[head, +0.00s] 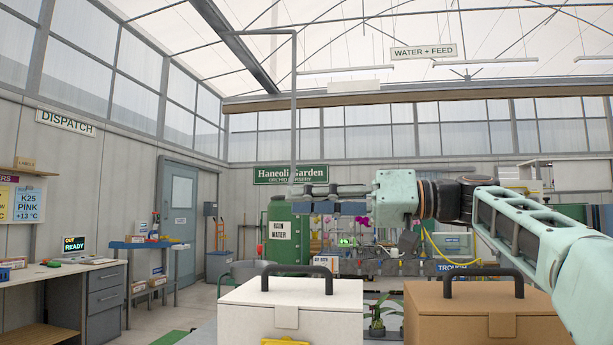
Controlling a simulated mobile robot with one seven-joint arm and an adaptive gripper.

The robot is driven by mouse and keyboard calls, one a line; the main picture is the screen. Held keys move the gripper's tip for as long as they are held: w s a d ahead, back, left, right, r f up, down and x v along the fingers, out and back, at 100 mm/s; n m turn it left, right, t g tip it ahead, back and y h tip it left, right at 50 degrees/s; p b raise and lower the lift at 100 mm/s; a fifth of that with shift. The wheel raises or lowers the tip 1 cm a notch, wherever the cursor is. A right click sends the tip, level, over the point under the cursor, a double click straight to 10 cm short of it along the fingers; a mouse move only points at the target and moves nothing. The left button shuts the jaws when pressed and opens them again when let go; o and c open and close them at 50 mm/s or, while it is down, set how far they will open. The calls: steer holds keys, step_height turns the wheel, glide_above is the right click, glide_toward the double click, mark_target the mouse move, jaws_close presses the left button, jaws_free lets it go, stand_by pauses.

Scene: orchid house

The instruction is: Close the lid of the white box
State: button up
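The white box (250,325) stands at the bottom middle of the head view, cut off by the lower edge. Its lid (250,294) appears to lie flat on top, with a black arched handle (297,268) and a white tab at the front. A yellow latch (285,341) shows on the front face below the tab. My gripper (305,197) is above and behind the handle in the picture, pointing left and apart from the box. Its dark fingers are seen from the side. Whether they are open is unclear, and nothing is clearly held.
A brown box (470,328) with a black handle stands to the right, partly behind my arm. A potted plant (377,318) is between the boxes. A green rain-water tank (290,235) stands behind. A desk (60,272) and blue shelf stand at left, with open floor beside them.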

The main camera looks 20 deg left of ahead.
steer(key=shift+r, duration=2.4)
